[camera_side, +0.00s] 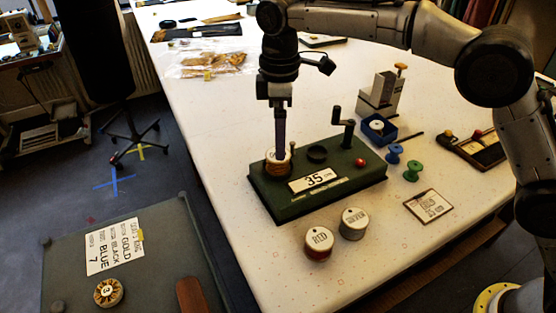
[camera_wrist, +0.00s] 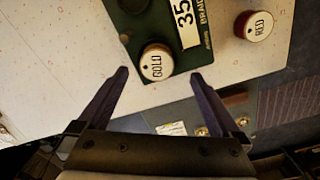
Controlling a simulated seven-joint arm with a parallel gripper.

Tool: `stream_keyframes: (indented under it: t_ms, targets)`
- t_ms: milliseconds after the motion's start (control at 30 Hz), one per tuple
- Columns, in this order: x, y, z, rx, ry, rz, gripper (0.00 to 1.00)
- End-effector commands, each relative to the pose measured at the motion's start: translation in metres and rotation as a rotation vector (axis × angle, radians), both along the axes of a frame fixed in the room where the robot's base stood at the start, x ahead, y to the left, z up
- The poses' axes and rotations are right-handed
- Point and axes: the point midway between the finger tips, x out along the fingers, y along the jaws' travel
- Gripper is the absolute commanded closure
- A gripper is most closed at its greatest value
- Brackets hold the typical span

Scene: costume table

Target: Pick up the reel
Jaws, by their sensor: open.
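A reel with a white top marked GOLD (camera_wrist: 157,62) shows between my fingertips in the wrist view. In the side view the same reel (camera_side: 278,167), with a brown-gold side, sits at the left end of the green winder (camera_side: 290,211) marked 35. My gripper (camera_side: 281,150) is open and points straight down over this reel. In the wrist view my gripper (camera_wrist: 159,74) has one finger on each side, with a gap to the reel. I cannot tell whether the tips reach down beside it.
Reels marked RED (camera_side: 318,242) and SILVER (camera_side: 354,223) stand in front of the winder. Its crank (camera_side: 347,128) rises right of my gripper. Blue (camera_side: 394,153) and green (camera_side: 412,170) spools stand right. A sign (camera_side: 115,246) and numbered reel (camera_side: 108,292) lie on the lower grey surface.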

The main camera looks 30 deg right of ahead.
Motion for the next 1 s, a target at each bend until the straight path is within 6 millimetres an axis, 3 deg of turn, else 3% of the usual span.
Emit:
stream_keyframes:
  t_ms: [233, 500, 833, 1000]
  targets:
    - [0.001, -0.001, -0.017, 0.0, 0.001, -0.001, 0.0]
    - [0.004, -0.002, -0.054, 0.0, 0.001, -0.001, 0.0]
    - [0.004, -0.002, -0.061, 0.0, -0.001, 0.0, 0.0]
    - [0.004, -0.002, -0.061, 0.0, -0.001, 0.0, 0.29]
